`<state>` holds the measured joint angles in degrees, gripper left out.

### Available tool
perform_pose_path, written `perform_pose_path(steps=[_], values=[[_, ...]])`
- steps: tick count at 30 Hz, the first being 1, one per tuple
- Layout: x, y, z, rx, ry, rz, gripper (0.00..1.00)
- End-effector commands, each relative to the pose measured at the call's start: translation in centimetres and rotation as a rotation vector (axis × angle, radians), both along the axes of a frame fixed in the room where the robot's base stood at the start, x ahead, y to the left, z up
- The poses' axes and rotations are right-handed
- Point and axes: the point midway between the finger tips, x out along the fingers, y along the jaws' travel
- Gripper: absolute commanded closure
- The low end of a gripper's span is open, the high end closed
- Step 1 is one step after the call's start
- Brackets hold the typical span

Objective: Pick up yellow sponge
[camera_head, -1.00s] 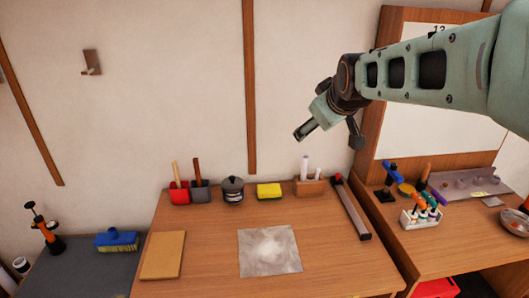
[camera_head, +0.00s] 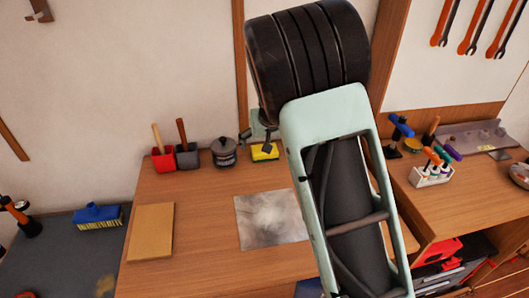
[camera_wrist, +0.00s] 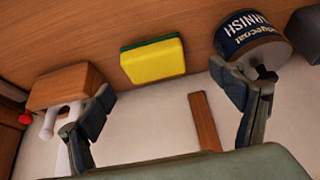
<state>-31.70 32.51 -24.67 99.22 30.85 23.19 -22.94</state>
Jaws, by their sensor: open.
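The yellow sponge (camera_head: 262,152) with a green layer lies at the back of the wooden table, by the wall, in the head view. My arm hides its right side there. In the wrist view the whole sponge (camera_wrist: 153,60) shows upper middle, just beyond the gap between my fingers. My gripper (camera_wrist: 163,92) is open and empty, one finger on either side of the picture. Its fingers look apart from the sponge. In the head view my gripper (camera_head: 265,132) is mostly hidden behind my arm, at the sponge.
A varnish can (camera_wrist: 252,38) stands close by my right finger in the wrist view. A wooden holder (camera_wrist: 66,88) with white pieces is by the left finger. A red box (camera_head: 164,160) and a grey box (camera_head: 187,157) with handles stand left of the can. A grey sheet (camera_head: 270,219) lies in front.

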Motion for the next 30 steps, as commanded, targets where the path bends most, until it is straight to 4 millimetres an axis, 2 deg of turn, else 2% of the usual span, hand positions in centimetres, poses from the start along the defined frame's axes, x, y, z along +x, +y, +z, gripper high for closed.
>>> perform_pose_path(steps=[8, 18, 27, 30], values=[[1.1, 0.0, -1.8, 0.0, 0.001, -0.001, 0.15], [3.3, -0.2, -5.2, -0.001, 0.0, 0.0, 0.15], [3.5, -0.1, -5.5, 0.0, -0.001, 0.001, 0.15], [3.5, -0.1, -5.5, 0.0, 0.0, 0.001, 0.26]])
